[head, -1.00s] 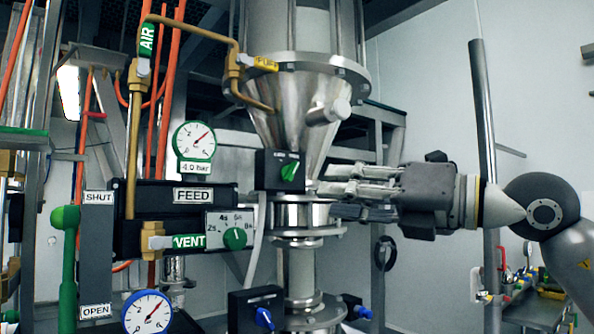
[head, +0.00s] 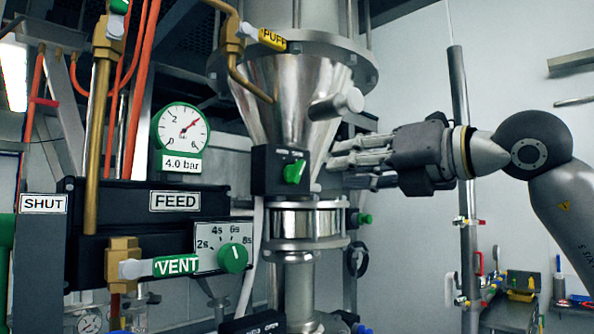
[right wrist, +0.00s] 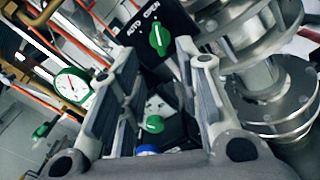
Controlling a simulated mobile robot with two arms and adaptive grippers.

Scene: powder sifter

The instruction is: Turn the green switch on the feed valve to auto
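The green switch (head: 294,171) sits on a small black box (head: 268,184) in front of the steel cone. In the right wrist view the green switch (right wrist: 159,39) is beyond the fingertips, below the labels AUTO and OPEN. Its pointer stands tilted in the head view. My right gripper (head: 340,170) is to the right of the box, pointing left at it, apart from the switch. In the right wrist view my right gripper (right wrist: 160,75) has its fingers spread with nothing between them. My left gripper is in neither view.
Left of the switch are a pressure gauge (head: 180,130), the FEED block (head: 135,200), a green timer dial (head: 233,257) and the VENT valve (head: 160,267). The steel hopper cone (head: 275,95) rises behind the switch. A clear-walled pipe section (head: 308,222) is below.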

